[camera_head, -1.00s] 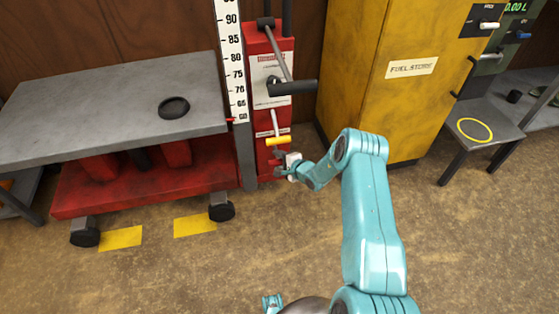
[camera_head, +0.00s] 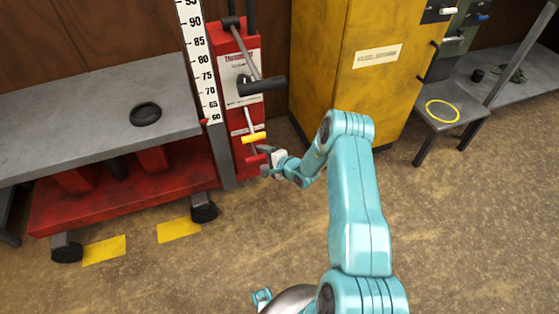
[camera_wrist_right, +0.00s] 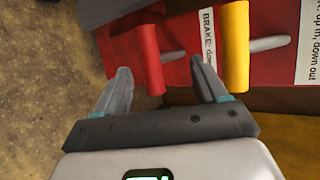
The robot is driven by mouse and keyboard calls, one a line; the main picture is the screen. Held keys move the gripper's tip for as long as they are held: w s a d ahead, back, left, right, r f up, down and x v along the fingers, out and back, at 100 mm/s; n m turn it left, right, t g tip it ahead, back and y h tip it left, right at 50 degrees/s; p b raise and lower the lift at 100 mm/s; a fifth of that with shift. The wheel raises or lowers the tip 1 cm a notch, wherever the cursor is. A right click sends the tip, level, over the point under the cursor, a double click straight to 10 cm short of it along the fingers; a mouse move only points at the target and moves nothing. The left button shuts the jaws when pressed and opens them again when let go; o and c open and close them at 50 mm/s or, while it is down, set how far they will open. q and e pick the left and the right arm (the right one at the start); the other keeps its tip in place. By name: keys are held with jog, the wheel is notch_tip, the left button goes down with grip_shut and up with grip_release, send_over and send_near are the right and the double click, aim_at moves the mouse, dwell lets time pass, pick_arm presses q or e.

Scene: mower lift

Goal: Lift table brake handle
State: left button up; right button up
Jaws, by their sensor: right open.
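The lift table (camera_head: 95,95) has a grey top on a red wheeled base. Its red control column (camera_head: 245,45) carries a black-gripped lever, a yellow handle (camera_head: 253,137) and a red handle (camera_head: 256,160) below it. In the right wrist view, a label reading "BRAKE: do…" lies between the red handle (camera_wrist_right: 150,60) and the yellow handle (camera_wrist_right: 235,45). My right gripper (camera_head: 266,162) is open at the column's lower right, close to the red handle. In the wrist view, the red handle appears between its spread fingers (camera_wrist_right: 163,82); contact cannot be told. My left gripper is not in view.
A yellow fuel cabinet (camera_head: 340,80) stands right of the column. A small stool-like table (camera_head: 450,105) with a yellow ring is farther right. A black ring-shaped object (camera_head: 146,113) lies on the lift table. Brown floor (camera_head: 200,270) in front is clear.

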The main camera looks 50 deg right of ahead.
jog(key=p+v, duration=0.2)
jog(key=v, duration=0.9)
jog(key=shift+s+r, duration=0.25)
jog(key=shift+r, duration=0.05)
jog(key=shift+a, duration=0.1)
jog(key=s+a+f+n+g+y, duration=0.25)
jog(key=a+g+y, duration=0.2)
jog(key=a, duration=0.75)
jog(key=s+a+f+n+g+y, duration=0.1)
jog(key=a+n+g+y, duration=0.3)
jog(key=a, duration=0.8)
jog(key=s+a+f+n+g+h, duration=0.2)
jog(key=s+a+n+g, duration=0.6)
jog(key=s, duration=0.4)
jog(key=w+a+r+n+t+h, duration=0.1)
jog(key=w+a+r+n+t, duration=0.1)
jog(key=a+n+t, duration=0.3)
notch_tip(320, 180, up, 22)
jog(key=g+p, duration=0.1)
jog(key=p, duration=2.1)
jog(key=shift+a, duration=0.3)
